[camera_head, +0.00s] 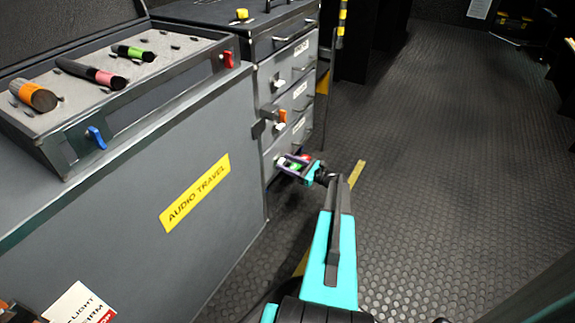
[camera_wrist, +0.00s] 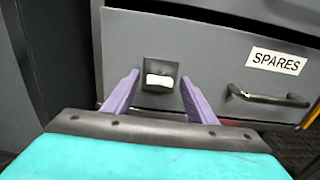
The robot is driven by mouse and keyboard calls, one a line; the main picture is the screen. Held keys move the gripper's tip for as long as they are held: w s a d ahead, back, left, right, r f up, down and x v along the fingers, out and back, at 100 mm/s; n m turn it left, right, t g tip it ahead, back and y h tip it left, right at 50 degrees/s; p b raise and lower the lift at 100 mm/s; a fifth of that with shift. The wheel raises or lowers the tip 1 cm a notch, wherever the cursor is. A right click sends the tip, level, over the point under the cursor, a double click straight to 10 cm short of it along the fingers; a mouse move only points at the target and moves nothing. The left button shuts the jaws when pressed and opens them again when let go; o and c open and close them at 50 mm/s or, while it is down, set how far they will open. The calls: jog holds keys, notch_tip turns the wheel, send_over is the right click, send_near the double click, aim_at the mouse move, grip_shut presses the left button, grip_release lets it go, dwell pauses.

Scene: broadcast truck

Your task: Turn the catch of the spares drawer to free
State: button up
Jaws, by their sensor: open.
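The spares drawer (camera_wrist: 220,60) is grey, with a white SPARES label (camera_wrist: 276,61) and a dark bar handle (camera_wrist: 268,97) at its right. Its catch (camera_wrist: 160,74) is a white tab in a dark square housing, left of the label. My gripper (camera_wrist: 160,85) is open, with its two purple fingers pointing at the drawer, one on either side of the catch and a little below it. I cannot tell whether the fingertips touch the drawer front. In the head view my gripper (camera_head: 295,163) is at the lowest drawer of the stack and hides most of its catch.
Drawers with catches and handles (camera_head: 300,92) stand above. A grey case marked AUDIO TRAVEL (camera_head: 195,193) stands left, its open tray (camera_head: 150,90) holding several microphones. A yellow-black post (camera_head: 341,25) stands beside the drawers.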

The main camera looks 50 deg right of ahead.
jog(key=c, duration=1.1)
